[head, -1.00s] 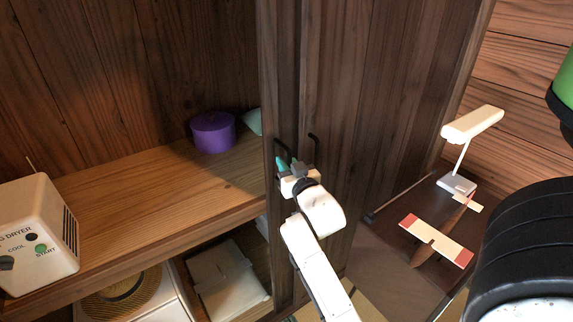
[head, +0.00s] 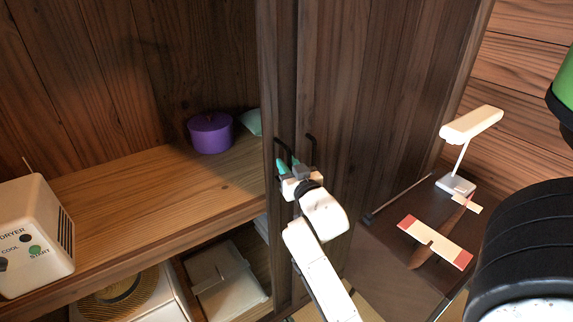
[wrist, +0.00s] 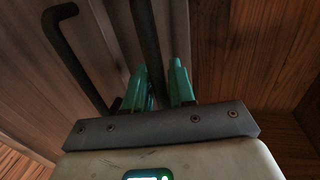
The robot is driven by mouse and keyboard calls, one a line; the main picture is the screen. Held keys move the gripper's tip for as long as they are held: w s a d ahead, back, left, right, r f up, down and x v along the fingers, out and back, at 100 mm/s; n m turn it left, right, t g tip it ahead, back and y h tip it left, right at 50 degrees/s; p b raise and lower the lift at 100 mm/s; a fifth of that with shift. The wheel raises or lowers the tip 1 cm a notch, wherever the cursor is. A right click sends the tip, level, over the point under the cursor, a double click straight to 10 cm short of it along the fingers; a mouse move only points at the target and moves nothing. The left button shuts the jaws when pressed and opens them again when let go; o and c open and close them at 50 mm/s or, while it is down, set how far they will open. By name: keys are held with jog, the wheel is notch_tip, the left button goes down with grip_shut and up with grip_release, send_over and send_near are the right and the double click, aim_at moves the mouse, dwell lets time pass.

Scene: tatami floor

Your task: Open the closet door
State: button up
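The wooden closet door (head: 286,80) stands open, and the shelved inside shows to its left. Two dark bar handles are side by side, a left handle (head: 279,145) and a right handle (head: 312,148). My gripper (head: 288,166) is at the left handle. In the wrist view, a dark upright bar (wrist: 147,40) runs down between the teal fingertips of my gripper (wrist: 162,80), which look closed around it. The other handle (wrist: 63,50) stands apart to the left there. The fingers partly hide the lower bar.
The closet shelf holds a purple pot (head: 211,133) and a white dryer box (head: 35,240). At right, a white lamp (head: 470,125) and a toy plane (head: 437,242) sit on a dark low surface (head: 375,262).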

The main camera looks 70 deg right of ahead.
jog(key=b+v, duration=0.2)
jog(key=v, duration=0.7)
jog(key=shift+s+a, duration=0.2)
jog(key=shift+s, duration=0.05)
jog(key=shift+w+f, duration=0.1)
